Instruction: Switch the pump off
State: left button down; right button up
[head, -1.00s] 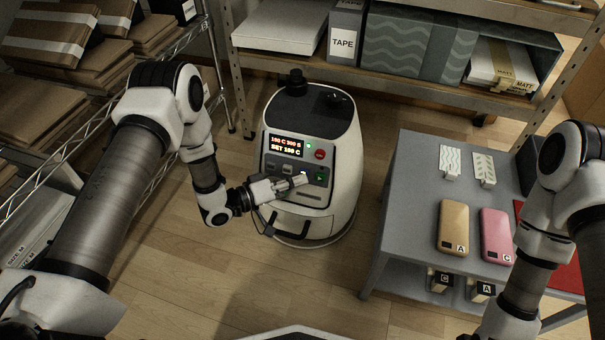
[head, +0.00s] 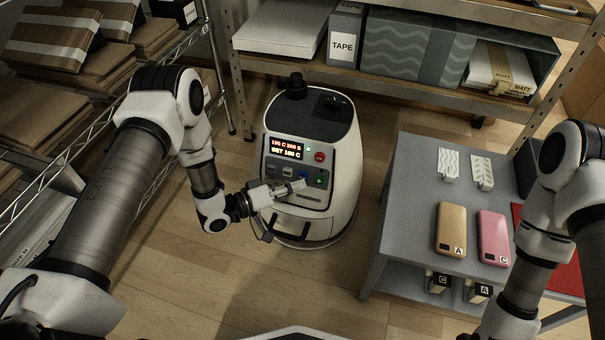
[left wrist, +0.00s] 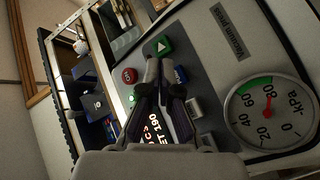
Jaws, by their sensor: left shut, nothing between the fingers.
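The vacuum press (head: 345,165) is a white rounded machine with a dark top, standing on the floor. Its front panel has a lit display (head: 285,147), a red button (head: 319,157), a green button (head: 320,181) and a blue button (head: 304,174). In the left wrist view the blue button (left wrist: 180,75) reads "Pump", and the pressure gauge (left wrist: 268,113) needle points near 80 kPa. My left gripper (head: 301,185) is shut and empty, its tips in front of the panel just below the blue button; contact cannot be told. My right gripper is out of view.
A grey table (head: 408,215) at right holds a gold case (head: 451,228), a pink case (head: 494,236) and two patterned cards. A wire rack with cartons stands at left. A shelf (head: 400,90) with boxes is behind the press. Bare floor lies in front.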

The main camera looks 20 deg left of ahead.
pick_arm(q)
jog(key=s+r+p, duration=0.1)
jog(key=s+p, duration=0.2)
jog(key=s, duration=0.3)
jog(key=shift+r+p, duration=0.15)
jog(key=shift+p, duration=0.15)
jog(key=shift+w+a, duration=0.1)
dwell(1.7)
